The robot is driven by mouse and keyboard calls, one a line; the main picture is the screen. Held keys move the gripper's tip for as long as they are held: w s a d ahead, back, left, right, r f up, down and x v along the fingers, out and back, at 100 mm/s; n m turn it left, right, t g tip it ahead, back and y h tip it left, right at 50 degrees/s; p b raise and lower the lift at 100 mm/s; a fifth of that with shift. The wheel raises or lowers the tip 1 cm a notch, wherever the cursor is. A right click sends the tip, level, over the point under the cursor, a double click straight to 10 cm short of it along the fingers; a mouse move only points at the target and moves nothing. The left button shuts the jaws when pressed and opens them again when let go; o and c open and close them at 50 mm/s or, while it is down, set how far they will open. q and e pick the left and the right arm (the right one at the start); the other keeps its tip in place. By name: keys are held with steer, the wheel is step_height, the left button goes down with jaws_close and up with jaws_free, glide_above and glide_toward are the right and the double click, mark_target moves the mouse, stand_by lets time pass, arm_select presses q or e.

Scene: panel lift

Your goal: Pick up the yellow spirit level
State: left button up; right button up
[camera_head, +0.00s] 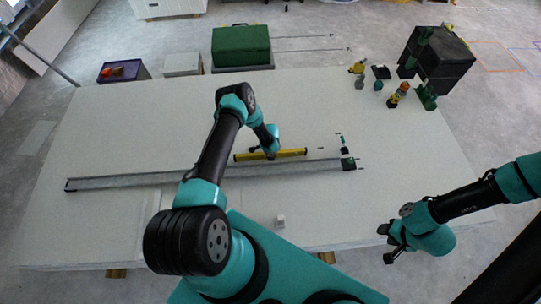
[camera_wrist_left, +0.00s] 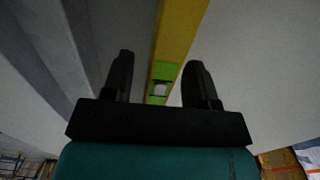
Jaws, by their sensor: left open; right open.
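The yellow spirit level (camera_head: 292,153) lies on the large pale panel (camera_head: 330,205), just behind a long grey metal rail. My left wrist is over its middle in the head view and hides part of it; the fingertips are hard to make out there. In the left wrist view my left gripper (camera_wrist_left: 160,62) is open, with its two black fingers on either side of the yellow level (camera_wrist_left: 178,30) and its green vial window. Whether the fingers touch it I cannot tell. My right gripper (camera_head: 386,244) is open and empty near the panel's front right edge.
The long metal rail (camera_head: 130,182) runs across the panel in front of the level. A small white block (camera_head: 280,221) lies nearer. Small bottles and tools (camera_head: 396,97) and a dark crate (camera_head: 445,65) are at the back right. A green box (camera_head: 240,45) stands behind.

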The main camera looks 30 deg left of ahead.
arm_select(q)
steer(key=shift+f, duration=0.25)
steer(key=shift+c, duration=0.4)
jaws_close()
